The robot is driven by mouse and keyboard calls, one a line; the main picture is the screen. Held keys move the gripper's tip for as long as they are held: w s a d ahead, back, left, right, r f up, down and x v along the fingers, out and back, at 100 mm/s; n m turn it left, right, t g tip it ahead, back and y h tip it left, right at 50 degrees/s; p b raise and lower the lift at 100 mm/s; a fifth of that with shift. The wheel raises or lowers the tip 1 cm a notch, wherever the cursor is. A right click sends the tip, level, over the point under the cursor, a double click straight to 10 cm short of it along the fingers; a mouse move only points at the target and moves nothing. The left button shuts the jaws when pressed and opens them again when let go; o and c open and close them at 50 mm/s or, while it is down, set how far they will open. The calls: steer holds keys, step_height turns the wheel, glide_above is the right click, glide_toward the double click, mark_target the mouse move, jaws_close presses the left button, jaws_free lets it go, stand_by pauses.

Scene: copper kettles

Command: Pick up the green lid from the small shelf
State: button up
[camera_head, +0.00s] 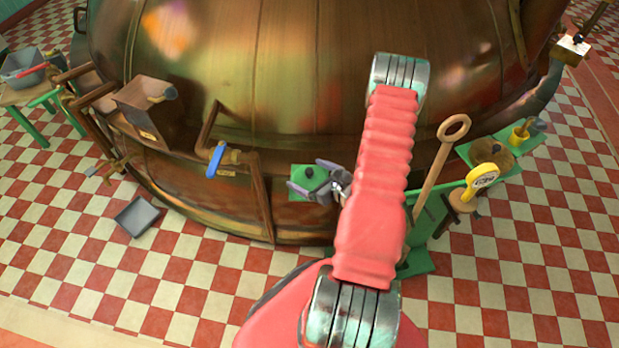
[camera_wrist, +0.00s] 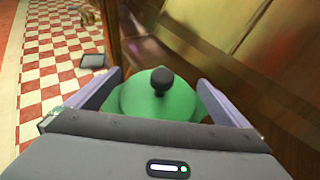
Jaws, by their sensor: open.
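The green lid (camera_wrist: 135,100) with its dark round knob lies between my two fingers in the wrist view. The fingers of my gripper (camera_wrist: 160,82) are spread wide, one on each side of the lid. I cannot tell whether they touch its rim. In the head view, the lid's dark knob (camera_head: 309,172) shows above a green patch beside the copper kettle. My gripper (camera_head: 306,179) is at that patch, coming from the right. The small shelf (camera_head: 303,194) looks green too, so the lid's edge is hard to tell from it.
The large copper kettle (camera_head: 270,60) stands close behind. A pipe with a blue-handled valve (camera_head: 215,160) is left of the shelf. A grey tray (camera_head: 137,216) lies on the checkered floor.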

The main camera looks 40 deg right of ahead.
mark_target(309, 170)
steer(key=shift+c, duration=0.4)
steer(key=c, duration=1.3)
steer(key=shift+r, duration=0.15)
steer(key=shift+r, duration=4.9)
